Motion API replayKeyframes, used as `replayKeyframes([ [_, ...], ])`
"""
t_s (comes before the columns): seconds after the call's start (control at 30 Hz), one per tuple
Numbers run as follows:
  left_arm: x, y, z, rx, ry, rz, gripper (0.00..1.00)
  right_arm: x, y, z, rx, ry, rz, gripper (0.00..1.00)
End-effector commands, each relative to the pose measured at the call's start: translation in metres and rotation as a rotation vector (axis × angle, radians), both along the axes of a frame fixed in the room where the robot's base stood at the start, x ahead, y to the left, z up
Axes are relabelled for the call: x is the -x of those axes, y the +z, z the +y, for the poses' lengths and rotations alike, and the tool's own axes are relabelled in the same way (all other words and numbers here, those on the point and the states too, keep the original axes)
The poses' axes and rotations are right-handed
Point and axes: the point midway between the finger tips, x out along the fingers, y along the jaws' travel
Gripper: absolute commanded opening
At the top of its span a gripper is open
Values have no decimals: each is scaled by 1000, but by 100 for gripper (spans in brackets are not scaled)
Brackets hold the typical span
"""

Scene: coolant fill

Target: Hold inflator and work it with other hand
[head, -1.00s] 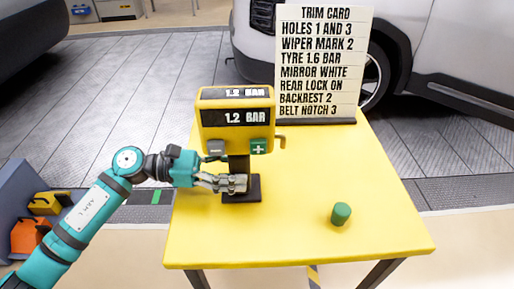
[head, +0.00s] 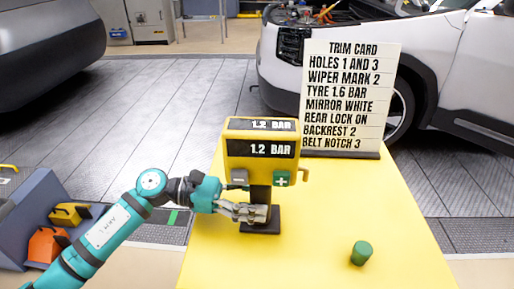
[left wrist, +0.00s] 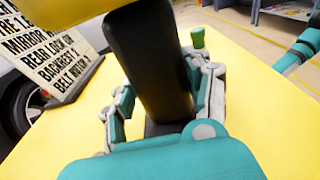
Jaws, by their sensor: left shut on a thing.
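The yellow inflator (head: 261,140) stands upright on its dark post and base (head: 262,226) on the yellow table. Its displays read 1.2 BAR. A grey button (head: 239,177) and a green plus button (head: 282,180) sit on its lower front. My left gripper (head: 262,213) is shut on the post, below the buttons. In the left wrist view the dark post (left wrist: 150,60) stands between the two fingers. My right gripper is in neither view. The trim card (head: 349,95) stands at the table's back and reads TYRE 1.6 BAR.
A green cylinder (head: 361,253) stands on the table (head: 330,215) at the front right; it also shows in the left wrist view (left wrist: 198,37). The table between it and the inflator is clear. A white car (head: 470,90) stands behind. Orange and yellow items (head: 47,244) lie lower left.

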Motion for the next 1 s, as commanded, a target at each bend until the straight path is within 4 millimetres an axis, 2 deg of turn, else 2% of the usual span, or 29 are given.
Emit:
replayKeyframes([
  [0.03,0,0,0,0,1,0,25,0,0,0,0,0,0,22],
  [0.2,0,0,0,-1,1,0,25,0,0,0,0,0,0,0],
  [1.0,0,0,0,-1,1,0,25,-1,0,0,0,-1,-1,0],
])
